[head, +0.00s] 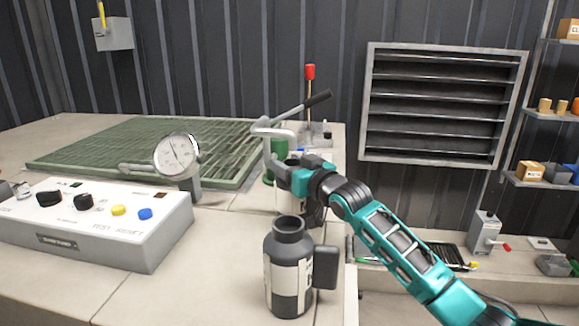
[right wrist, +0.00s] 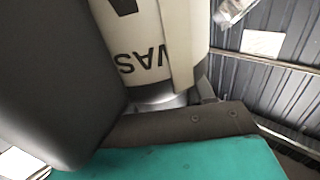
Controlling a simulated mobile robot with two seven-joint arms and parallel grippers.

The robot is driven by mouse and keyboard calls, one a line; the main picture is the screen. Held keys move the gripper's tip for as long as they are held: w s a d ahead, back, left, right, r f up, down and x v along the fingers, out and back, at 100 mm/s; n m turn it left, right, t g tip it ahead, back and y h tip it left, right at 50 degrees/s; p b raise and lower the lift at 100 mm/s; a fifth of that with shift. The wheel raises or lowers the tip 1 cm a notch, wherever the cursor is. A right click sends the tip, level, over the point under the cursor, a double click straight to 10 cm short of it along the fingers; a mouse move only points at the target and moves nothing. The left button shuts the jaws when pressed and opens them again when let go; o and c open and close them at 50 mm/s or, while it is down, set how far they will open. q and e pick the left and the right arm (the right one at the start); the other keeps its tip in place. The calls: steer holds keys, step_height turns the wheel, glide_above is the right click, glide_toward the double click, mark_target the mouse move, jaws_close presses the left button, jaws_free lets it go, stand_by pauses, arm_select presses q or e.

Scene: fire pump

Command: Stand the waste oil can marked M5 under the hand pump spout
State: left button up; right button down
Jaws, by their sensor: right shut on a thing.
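My right gripper (head: 306,180) is shut on a waste oil can with a white label. In the right wrist view the held can (right wrist: 150,50) fills the upper middle, with part of the word "WAS" showing upside down; its M number cannot be read. In the head view the gripper and arm hide most of that can. The hand pump has a grey bent spout (head: 272,131), a green body (head: 280,150) and a black-gripped lever (head: 317,98). The held can is close by the spout; whether it touches the bench is unclear. My left gripper is out of view.
A second dark can (head: 289,268) with a white label and side handle stands on the bench in front. A control box (head: 95,225) and a pressure gauge (head: 177,155) are at left, before a green grating (head: 130,148). A red-topped rod (head: 310,73) rises behind the pump.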

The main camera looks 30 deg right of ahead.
steer(key=shift+c, duration=2)
jaws_free()
steer(key=shift+f, duration=0.1)
steer(key=shift+s, duration=0.1)
steer(key=s+d+p, duration=0.1)
steer(key=s, duration=1)
steer(key=shift+s+d, duration=0.35)
